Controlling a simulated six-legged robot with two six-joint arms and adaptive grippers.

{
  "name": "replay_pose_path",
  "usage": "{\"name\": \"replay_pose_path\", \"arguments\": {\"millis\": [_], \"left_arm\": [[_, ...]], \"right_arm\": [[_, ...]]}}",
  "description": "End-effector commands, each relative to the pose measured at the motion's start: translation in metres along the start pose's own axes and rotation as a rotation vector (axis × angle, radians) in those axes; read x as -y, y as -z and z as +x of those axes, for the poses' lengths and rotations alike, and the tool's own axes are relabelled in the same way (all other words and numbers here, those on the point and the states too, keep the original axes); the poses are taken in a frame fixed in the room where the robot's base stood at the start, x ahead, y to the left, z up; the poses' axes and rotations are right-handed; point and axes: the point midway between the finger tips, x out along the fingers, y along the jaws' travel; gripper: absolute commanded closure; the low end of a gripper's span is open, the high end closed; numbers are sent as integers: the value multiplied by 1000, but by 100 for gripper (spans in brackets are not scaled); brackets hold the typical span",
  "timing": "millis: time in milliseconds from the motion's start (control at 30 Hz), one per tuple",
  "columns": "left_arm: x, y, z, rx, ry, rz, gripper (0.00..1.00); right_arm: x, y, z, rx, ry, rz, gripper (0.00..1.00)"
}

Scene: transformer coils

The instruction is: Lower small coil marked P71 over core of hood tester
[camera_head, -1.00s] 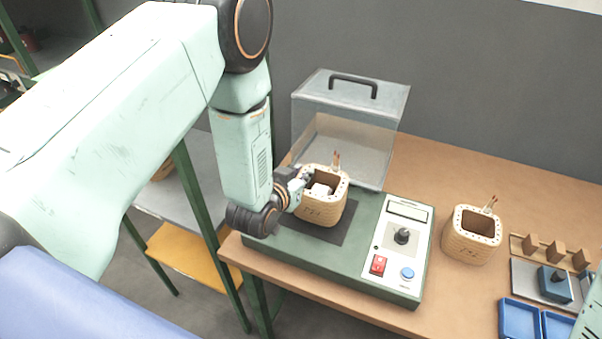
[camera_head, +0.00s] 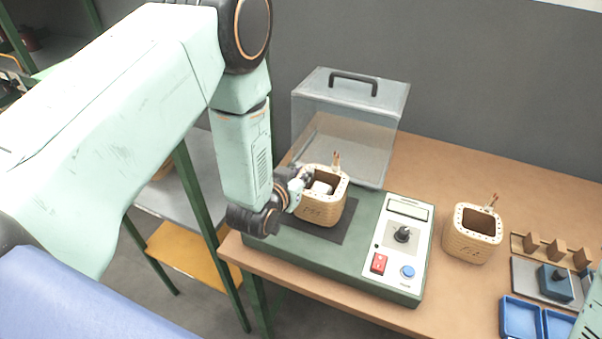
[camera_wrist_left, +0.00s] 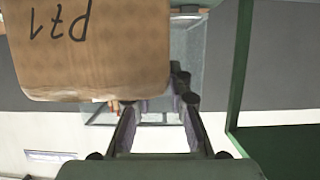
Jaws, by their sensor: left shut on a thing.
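The small tan coil marked P71 (camera_head: 319,211) is upright at the hood tester (camera_head: 340,262), over its dark pad (camera_head: 348,231). The mark shows upside down on the coil in the left wrist view (camera_wrist_left: 85,50). My left gripper (camera_head: 303,182) is shut on the coil's left wall at the rim. Its fingers (camera_wrist_left: 158,105) also show in the left wrist view. A pale block (camera_head: 321,188) shows inside the coil's opening; it appears to be the core's top. The coil hides the rest of the core, and whether its base touches the pad is unclear. My right gripper is out of view.
The clear hood (camera_head: 348,125) with a black handle stands open behind the coil. The tester's control panel (camera_head: 402,245) is to the right. Another tan coil (camera_head: 471,237) stands on the wooden table (camera_head: 430,167). Blue trays (camera_head: 521,318) and a wooden rack (camera_head: 550,248) are farther right.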

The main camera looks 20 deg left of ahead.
Motion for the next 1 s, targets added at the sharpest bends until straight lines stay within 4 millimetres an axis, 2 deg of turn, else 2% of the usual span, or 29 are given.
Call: {"name": "replay_pose_path", "arguments": {"millis": [467,500,700,800,1000], "left_arm": [[0,-12,6,-4,0,-1,100],[0,-11,6,-5,0,-1,79],[0,-11,5,-3,0,0,62],[0,-12,5,-2,-1,0,56],[0,-12,5,0,-2,1,56]], "right_arm": [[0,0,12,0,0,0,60],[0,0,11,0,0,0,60],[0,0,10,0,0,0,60],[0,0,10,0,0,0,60],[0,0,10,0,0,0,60]]}}
